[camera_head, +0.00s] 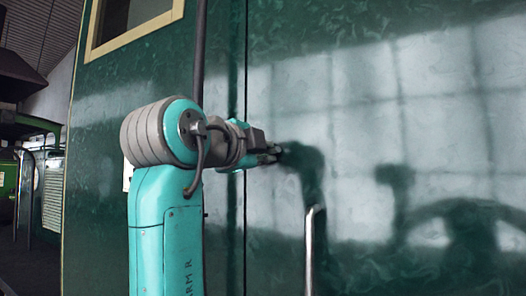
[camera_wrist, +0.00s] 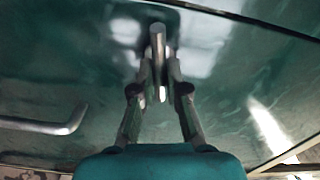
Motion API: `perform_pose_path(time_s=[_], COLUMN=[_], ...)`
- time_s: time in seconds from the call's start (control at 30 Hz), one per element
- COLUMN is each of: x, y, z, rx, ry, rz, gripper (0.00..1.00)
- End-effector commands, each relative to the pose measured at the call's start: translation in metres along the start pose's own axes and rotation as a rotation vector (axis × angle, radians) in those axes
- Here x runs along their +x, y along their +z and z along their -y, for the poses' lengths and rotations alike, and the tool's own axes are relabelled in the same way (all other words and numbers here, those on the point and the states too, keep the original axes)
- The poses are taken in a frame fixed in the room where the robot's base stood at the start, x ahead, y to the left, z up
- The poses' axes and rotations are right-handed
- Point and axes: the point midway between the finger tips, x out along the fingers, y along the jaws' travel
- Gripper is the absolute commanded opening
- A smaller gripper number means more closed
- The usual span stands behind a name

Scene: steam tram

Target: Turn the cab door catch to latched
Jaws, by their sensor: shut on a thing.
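The cab door catch (camera_wrist: 157,42) shows in the wrist view as a short, pale metal bar standing between my finger ends. My gripper (camera_wrist: 161,84) has both fingers closed in on it, one on each side. In the head view my gripper (camera_head: 277,152) is at the face of the green door, right of the vertical seam, and the catch is not clearly seen there. I cannot tell how far the catch is turned.
The green cab door (camera_head: 420,130) fills the right of the head view, with shadows across it. A metal grab handle (camera_head: 315,252) stands below and right of my gripper; it also shows at the left of the wrist view (camera_wrist: 45,126). A framed window (camera_head: 130,18) is upper left.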

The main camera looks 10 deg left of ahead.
Motion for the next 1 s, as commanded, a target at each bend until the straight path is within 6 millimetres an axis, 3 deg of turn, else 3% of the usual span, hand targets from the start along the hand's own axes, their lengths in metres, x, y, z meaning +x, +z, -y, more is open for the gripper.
perform_pose_path(time_s=[0.4, 0.97, 1.0], x=[0.0003, 0.0003, 0.0003], y=[0.0005, 0.0005, 0.0005], z=[-0.0032, -0.0038, -0.0038], rx=[0.199, 0.231, 0.231], ry=[0.003, 0.003, 0.003], rz=[-0.001, -0.001, -0.001], gripper=[0.0, 0.0, 0.18])
